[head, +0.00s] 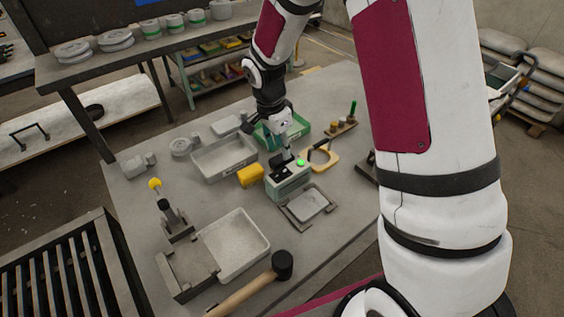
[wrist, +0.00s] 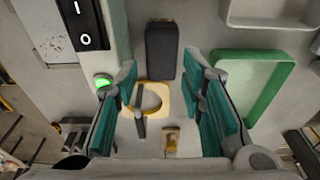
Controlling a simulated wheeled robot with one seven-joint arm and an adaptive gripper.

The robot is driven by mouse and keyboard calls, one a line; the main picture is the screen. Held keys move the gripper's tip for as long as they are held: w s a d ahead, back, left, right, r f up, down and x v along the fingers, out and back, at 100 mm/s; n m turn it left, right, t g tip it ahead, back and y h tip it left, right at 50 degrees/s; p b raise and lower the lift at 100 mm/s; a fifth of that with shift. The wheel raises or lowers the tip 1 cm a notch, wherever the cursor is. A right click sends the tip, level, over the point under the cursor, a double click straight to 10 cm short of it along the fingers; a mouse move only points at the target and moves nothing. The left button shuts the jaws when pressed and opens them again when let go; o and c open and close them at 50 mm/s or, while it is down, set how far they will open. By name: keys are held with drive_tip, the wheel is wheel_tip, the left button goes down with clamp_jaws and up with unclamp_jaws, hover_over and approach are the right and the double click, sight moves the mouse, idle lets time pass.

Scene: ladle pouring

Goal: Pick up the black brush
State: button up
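A black oblong block with rounded corners, which looks like the black brush (wrist: 161,50), lies on the table in the wrist view. It sits between the switch box and the green tray. My gripper (wrist: 161,78) is open, its two teal-padded fingers apart with nothing held between them. The block shows beyond and between the fingertips; I cannot tell the exact height gap. In the head view my gripper (head: 284,145) points down over the table behind the switch box. I cannot make out the brush clearly there.
The switch box (head: 288,180) with a lit green button stands close to my gripper. A green tray (head: 302,126), a yellow ring-shaped piece (head: 332,160) and a yellow block (head: 250,175) are near. A grey tray (head: 222,160) lies left; a mallet (head: 282,264) lies at the front.

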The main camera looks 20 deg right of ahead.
sight(282, 163)
drive_tip(key=shift+w+d+f+p, duration=0.1)
drive_tip(key=shift+d+f+p, duration=0.1)
drive_tip(key=shift+f, duration=1.2)
drive_tip(key=shift+w+d+f+p, duration=0.1)
drive_tip(key=shift+d+f+p, duration=0.1)
drive_tip(key=shift+f, duration=1.15)
drive_tip(key=shift+c, duration=0.6)
drive_tip(key=c, duration=0.7)
